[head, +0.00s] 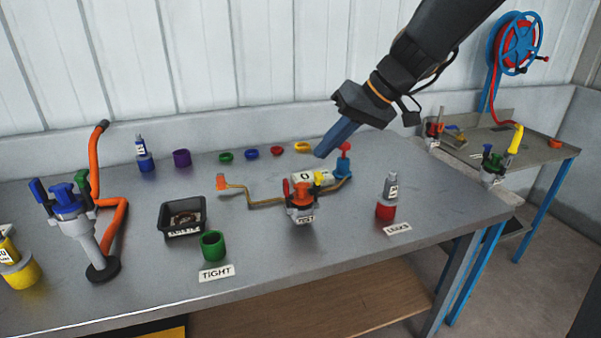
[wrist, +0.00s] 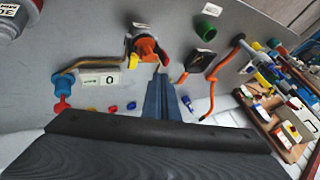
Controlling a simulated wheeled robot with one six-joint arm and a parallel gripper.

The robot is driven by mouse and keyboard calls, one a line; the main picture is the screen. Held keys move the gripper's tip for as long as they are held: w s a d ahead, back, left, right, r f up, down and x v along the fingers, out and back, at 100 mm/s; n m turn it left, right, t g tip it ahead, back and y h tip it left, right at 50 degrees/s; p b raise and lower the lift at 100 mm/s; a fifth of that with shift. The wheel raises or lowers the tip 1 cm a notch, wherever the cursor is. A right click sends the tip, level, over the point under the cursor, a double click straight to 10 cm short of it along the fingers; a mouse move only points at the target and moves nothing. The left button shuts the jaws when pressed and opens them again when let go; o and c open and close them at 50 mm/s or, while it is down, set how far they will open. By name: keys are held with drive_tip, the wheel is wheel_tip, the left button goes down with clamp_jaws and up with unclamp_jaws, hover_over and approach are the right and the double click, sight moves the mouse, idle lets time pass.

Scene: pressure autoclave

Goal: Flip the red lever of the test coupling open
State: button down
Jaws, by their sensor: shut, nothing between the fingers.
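The test coupling (head: 303,212) stands on the grey bench with a TEST label on its front. Its red lever (head: 301,190) shows at its top, beside an orange part; whether the lever is up or down is hard to tell. In the wrist view the coupling's red-orange top (wrist: 148,48) is at upper middle, just beyond the fingertips. My gripper (head: 319,155) is shut and empty, with its blue fingers slanting down above and behind the coupling, apart from it in the head view. The fingers (wrist: 160,78) also show in the wrist view.
A brass pipe (head: 262,203) runs beside the coupling, with a blue valve (head: 343,167) at right. A white block marked 0 (wrist: 100,80) lies close behind. Bare bench lies in front.

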drive_tip(key=p+x, duration=0.1)
drive_tip(key=x, duration=0.9)
drive_tip(key=shift+p, duration=0.4)
drive_tip(key=shift+a, duration=0.1)
